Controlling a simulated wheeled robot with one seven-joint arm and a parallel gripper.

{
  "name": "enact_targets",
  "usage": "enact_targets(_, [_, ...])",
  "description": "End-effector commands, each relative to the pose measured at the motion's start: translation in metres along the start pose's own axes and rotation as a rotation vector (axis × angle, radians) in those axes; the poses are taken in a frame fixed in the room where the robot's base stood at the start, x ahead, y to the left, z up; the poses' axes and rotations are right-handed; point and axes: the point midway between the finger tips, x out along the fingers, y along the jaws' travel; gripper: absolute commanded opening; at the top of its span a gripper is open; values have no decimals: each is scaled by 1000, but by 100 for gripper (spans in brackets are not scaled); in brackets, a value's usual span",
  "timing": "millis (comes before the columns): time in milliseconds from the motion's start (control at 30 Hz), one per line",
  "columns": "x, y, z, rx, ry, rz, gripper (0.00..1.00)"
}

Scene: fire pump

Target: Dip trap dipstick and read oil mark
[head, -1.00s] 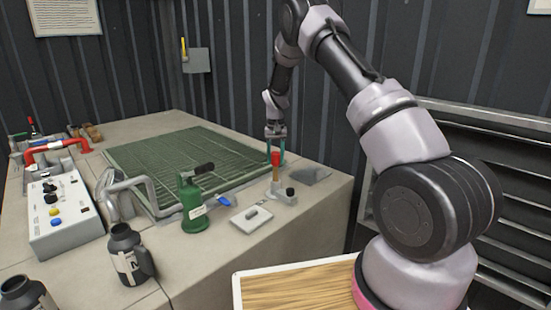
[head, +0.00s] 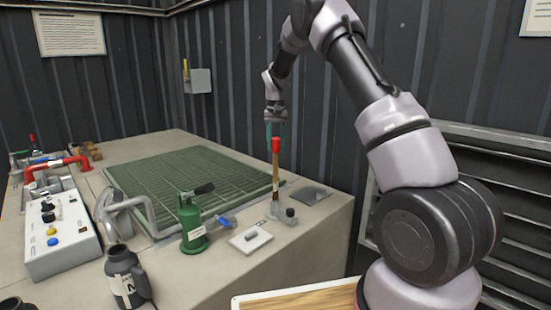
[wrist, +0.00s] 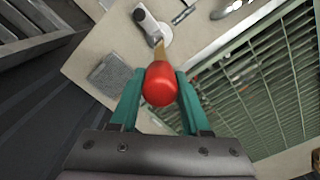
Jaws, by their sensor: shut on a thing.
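The dipstick (head: 275,170) has a red knob on top and a brown stick below it. It stands upright over the grey holder (head: 283,212) on the counter, and its lower end meets the holder or is hidden there. My gripper (head: 275,133) has teal fingers and is shut on the dipstick at its red top. In the wrist view the red knob (wrist: 160,84) sits between the two fingers, with the stick running down toward the holder (wrist: 152,28). No oil mark can be made out.
A green grate (head: 190,175) lies left of the dipstick. A grey pad (head: 310,194) lies to its right, and a white plate (head: 250,238) in front. A green pump-like can (head: 192,225), a control box (head: 60,235) and a dark jug (head: 125,275) stand further left.

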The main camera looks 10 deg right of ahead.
Motion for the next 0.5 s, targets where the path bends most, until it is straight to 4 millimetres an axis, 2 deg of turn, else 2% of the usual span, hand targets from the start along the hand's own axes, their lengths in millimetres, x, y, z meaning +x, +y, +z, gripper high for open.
enact_targets(333, [-7,0,-1,0,4,-2,0])
enact_targets(367, [-7,0,-1,0,5,-2,54])
enact_targets(400, [-7,0,-1,0,5,-2,69])
enact_targets(433, [-7,0,-1,0,5,-2,77])
enact_targets(500, [-6,0,-1,0,4,-1,77])
